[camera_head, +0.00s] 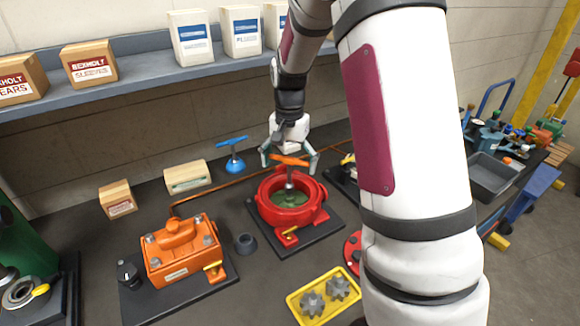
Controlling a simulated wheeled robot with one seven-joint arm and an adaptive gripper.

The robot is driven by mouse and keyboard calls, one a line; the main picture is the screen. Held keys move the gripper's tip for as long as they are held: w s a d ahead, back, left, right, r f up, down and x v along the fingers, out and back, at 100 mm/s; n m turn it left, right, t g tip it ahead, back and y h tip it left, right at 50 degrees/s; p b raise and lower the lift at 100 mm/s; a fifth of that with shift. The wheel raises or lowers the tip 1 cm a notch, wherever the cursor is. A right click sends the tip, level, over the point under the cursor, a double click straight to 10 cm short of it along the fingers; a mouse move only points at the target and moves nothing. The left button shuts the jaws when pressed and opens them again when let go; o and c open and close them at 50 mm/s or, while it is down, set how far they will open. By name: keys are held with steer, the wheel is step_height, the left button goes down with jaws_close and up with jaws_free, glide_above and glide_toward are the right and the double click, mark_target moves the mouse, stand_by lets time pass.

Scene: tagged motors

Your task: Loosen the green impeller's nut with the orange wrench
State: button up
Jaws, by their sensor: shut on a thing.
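A red round housing (287,214) stands open-topped on a black plate on the bench, with the green impeller (275,201) inside it. My gripper (289,163) is above the housing, shut on the orange handle (287,160) of what looks like the orange wrench. A grey shaft runs down from this handle toward the middle of the impeller. The nut is hidden or too small to make out, and I cannot tell whether the wrench is seated on it.
An orange gearbox (179,249) stands on a black plate at the left front. A blue-handled tool (233,158) stands behind the housing. A yellow tray (323,298) with grey gears lies in front. A shelf (130,75) runs behind.

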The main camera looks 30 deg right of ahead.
steer(key=shift+r, duration=0.35)
steer(key=shift+r+p, duration=0.65)
steer(key=shift+r, duration=1.9)
